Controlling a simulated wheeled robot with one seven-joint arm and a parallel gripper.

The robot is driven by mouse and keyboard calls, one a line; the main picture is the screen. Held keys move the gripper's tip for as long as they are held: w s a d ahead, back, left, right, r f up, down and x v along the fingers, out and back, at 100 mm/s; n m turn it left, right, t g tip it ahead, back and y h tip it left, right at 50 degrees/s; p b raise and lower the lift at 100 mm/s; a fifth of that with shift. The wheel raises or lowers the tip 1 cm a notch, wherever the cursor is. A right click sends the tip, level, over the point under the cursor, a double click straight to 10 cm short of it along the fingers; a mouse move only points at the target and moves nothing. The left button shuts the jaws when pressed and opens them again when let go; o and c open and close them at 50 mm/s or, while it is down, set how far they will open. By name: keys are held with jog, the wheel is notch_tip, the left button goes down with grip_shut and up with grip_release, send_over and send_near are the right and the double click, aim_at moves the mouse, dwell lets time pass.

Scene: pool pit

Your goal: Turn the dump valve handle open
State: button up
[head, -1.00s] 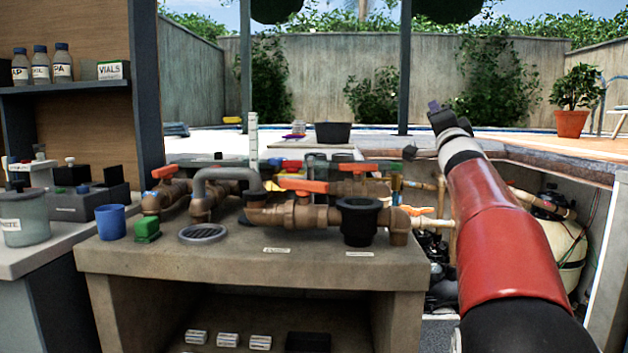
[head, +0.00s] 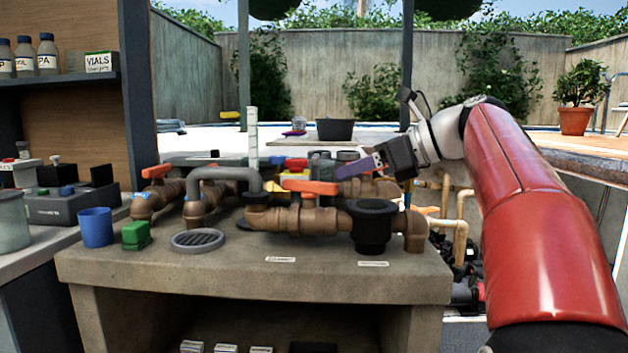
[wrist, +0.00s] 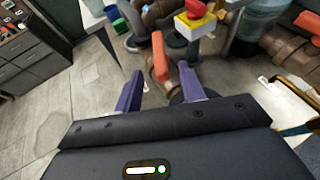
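The same handle appears in the wrist view (wrist: 160,57), just ahead of and between my fingertips. My gripper (head: 345,171) is at the right of that handle, a little above and apart from it. In the wrist view, its two purple fingers (wrist: 160,75) are spread with nothing between them. Another orange handle (head: 160,171) is on the left pipe. The bench labels are too small to read, so I cannot confirm which valve is the dump valve.
A black round cup (head: 371,228) stands at the pipe's right end. A grey pipe bend (head: 225,174), a green block (head: 135,235) and a blue cup (head: 95,227) are to the left.

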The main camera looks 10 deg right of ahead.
aim_at(315, 182)
jog(key=x, duration=0.7)
jog(key=shift+w+a+b, duration=0.15)
jog(key=shift+a+b, duration=0.2)
jog(key=shift+c, duration=0.4)
grip_shut()
jog(key=p, duration=0.1)
jog(key=n+g+y+p, duration=0.1)
jog(key=shift+w+d+r+p, duration=0.2)
jog(key=shift+r+p, duration=0.1)
jog(key=shift+p, duration=0.1)
jog(key=shift+w+f+n+g+y, duration=0.1)
jog(key=shift+f+n+g+y, duration=0.2)
jog(key=shift+n+g+y, duration=0.3)
jog(key=shift+n+g+y+b, duration=0.3)
jog(key=shift+n+g, duration=0.9)
jog(key=shift+o, duration=0.4)
grip_release()
